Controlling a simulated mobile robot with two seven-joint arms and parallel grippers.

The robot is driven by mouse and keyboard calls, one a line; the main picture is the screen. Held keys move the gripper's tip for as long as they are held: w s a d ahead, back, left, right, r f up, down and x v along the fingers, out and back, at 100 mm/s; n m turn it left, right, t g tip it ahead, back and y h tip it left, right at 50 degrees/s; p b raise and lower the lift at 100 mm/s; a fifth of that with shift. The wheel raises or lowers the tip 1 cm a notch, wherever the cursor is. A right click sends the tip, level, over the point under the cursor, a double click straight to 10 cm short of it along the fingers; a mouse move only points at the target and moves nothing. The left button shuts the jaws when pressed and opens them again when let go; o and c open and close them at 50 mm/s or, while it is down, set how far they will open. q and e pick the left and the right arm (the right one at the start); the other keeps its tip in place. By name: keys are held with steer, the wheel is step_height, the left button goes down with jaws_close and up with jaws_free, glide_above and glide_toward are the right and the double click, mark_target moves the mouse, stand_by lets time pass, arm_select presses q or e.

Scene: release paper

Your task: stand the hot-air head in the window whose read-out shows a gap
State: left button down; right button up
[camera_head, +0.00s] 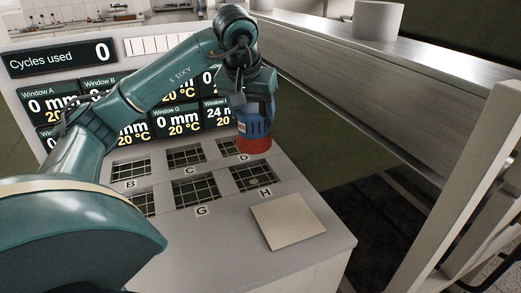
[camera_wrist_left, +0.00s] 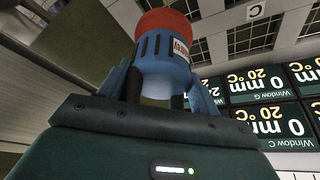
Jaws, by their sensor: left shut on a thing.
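My left gripper (camera_head: 251,92) is shut on the hot-air head (camera_head: 256,128), a blue body with a red end. In the head view the red end points down, over the right side of the window marked D (camera_head: 228,147). The hot-air head also shows in the left wrist view (camera_wrist_left: 165,45), between the fingers. The read-out right of Window G (camera_head: 216,115) shows 24 mm, partly cut off; its letter is hard to read. Window G's read-out (camera_head: 175,122) shows 0 mm. The grilled window marked H (camera_head: 252,178) is bare. My right gripper is not in view.
The window marked G (camera_head: 197,191) and the window marked C (camera_head: 186,157) are empty. A flat beige pad (camera_head: 288,221) lies at the bench's front right. A long metal beam (camera_head: 370,85) runs along the right. My left arm hides some read-outs and windows.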

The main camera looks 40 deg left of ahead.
mark_target(252, 146)
arm_select(q)
step_height(252, 146, down, 4)
steer(key=shift+s+f, duration=0.1)
steer(key=shift+s, duration=0.05)
steer(key=shift+f+b, duration=0.45)
steer(key=shift+f, duration=1.85)
steer(key=c, duration=0.8)
jaws_free()
steer(key=shift+f, duration=0.3)
steer(key=o, duration=0.5)
steer(key=shift+r, duration=0.15)
